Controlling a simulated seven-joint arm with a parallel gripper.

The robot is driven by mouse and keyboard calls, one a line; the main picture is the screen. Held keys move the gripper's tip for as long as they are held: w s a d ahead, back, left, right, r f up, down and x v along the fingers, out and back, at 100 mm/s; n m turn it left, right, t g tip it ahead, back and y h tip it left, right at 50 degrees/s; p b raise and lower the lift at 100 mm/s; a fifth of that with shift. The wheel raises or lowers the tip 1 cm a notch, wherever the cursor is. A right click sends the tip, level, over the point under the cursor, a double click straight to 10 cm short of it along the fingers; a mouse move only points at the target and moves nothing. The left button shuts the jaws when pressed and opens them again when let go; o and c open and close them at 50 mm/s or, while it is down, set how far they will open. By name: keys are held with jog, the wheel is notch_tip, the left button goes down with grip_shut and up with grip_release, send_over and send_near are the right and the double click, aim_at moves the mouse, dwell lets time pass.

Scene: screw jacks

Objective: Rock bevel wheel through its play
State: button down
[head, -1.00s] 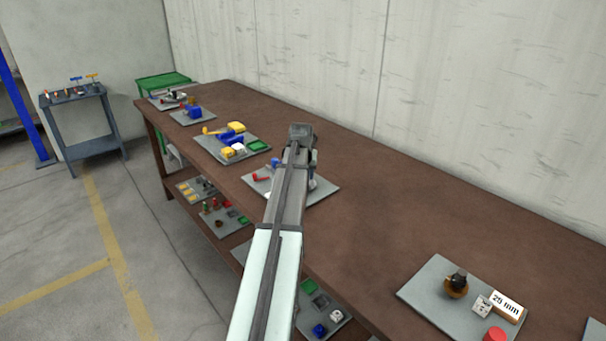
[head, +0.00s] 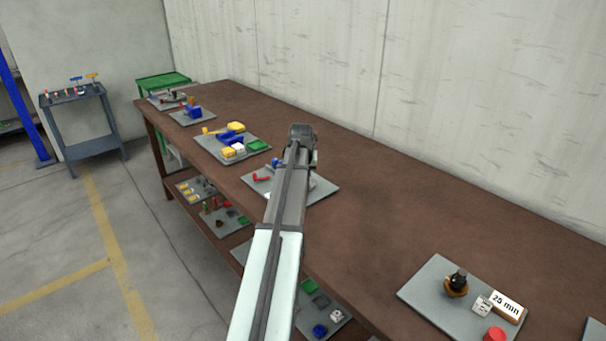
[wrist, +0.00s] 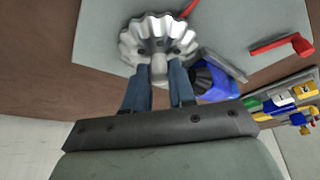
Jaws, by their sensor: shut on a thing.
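The bevel wheel (wrist: 160,28) is a silver wheel with a scalloped toothed rim, at the top of the wrist view. My gripper (wrist: 158,72) has its two blue-grey fingers on either side of a pale rounded stub at the wheel's near side, and is shut on it. A blue part (wrist: 217,82) with a dark toothed piece sits just right of the fingers. A red crank-like handle (wrist: 284,45) lies farther right on the grey plate (wrist: 265,15). In the head view my arm hides the wheel and my fingertips.
The plate (head: 322,191) lies on a long brown bench (head: 370,230) along a wall. A plate with yellow, blue and green parts (head: 232,140) lies beyond it. A plate with a brass-and-black part and a "25 mm" block (head: 507,306) lies nearer. Bare bench lies between.

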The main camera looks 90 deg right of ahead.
jog(key=shift+n+t, duration=0.3)
jog(key=shift+n, duration=0.4)
jog(key=c, duration=0.9)
grip_release()
jog(key=shift+c, duration=0.2)
jog(key=shift+r, duration=0.15)
jog(key=v, duration=1.3)
jog(key=shift+a+r, duration=0.2)
jog(key=shift+r, duration=0.05)
